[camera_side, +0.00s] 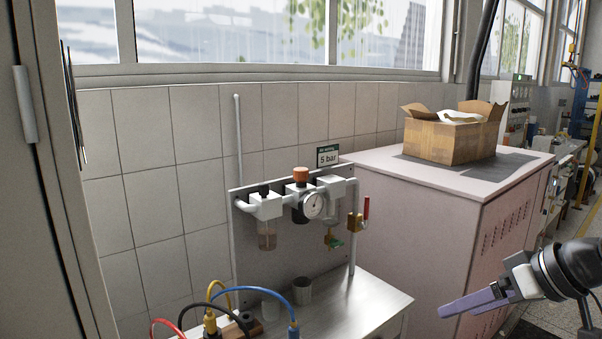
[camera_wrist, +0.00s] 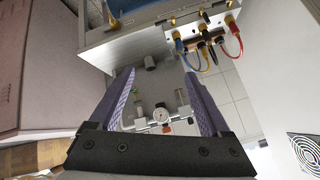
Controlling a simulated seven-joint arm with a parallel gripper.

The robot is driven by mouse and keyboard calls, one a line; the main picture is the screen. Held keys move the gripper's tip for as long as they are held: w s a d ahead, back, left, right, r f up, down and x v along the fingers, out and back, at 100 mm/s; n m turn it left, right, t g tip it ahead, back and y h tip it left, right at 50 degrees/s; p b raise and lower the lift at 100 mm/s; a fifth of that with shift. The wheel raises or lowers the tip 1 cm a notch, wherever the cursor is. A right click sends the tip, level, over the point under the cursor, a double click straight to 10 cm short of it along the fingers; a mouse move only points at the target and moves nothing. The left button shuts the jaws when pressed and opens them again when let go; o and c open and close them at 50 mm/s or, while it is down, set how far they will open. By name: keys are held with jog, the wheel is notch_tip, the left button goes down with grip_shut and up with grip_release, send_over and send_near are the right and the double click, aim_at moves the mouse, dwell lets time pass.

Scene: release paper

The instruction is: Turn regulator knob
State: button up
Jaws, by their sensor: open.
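The orange regulator knob (camera_side: 300,174) sits on top of the regulator, above a round white pressure gauge (camera_side: 314,205) on the wall-side panel. In the wrist view the knob (camera_wrist: 166,129) and gauge (camera_wrist: 160,115) are small, between the finger bases. My gripper (camera_side: 448,308) is at the lower right of the side view, well away from the knob, pointing left. It is seen nearly edge-on there. In the wrist view my gripper (camera_wrist: 158,82) shows two purple fingers spread apart with nothing between them.
A "5 bar" sign (camera_side: 328,156) stands behind the regulator. A red-handled valve (camera_side: 366,209) is to its right. Colored hoses (camera_side: 246,296) and a metal cup (camera_side: 302,288) are on the bench (camera_side: 368,302). A pinkish cabinet (camera_side: 425,215) carries an open cardboard box (camera_side: 450,142).

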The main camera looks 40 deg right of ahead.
jog(key=w+r+m+t, duration=0.4)
jog(key=w+r+m, duration=0.35)
jog(key=r, duration=0.25)
jog(key=w+r+m+t, duration=0.4)
jog(key=w+r+m, duration=0.3)
jog(key=r, duration=0.4)
jog(key=w+d+r+m+t+h, duration=0.1)
jog(key=w+d+r+m+h, duration=0.25)
jog(key=w+m, duration=0.35)
jog(key=w+d+r+m+t+h, duration=0.1)
jog(key=w+d+r+m+h, duration=0.1)
jog(key=w+r+m+h, duration=0.5)
jog(key=m+g+h, duration=0.3)
jog(key=m+g, duration=0.2)
jog(key=m, duration=0.7)
send_near(300, 175)
jog(key=shift+y, duration=0.25)
jog(key=x, duration=1.2)
jog(key=shift+s+d+r, duration=0.1)
jog(key=shift+d+r, duration=0.05)
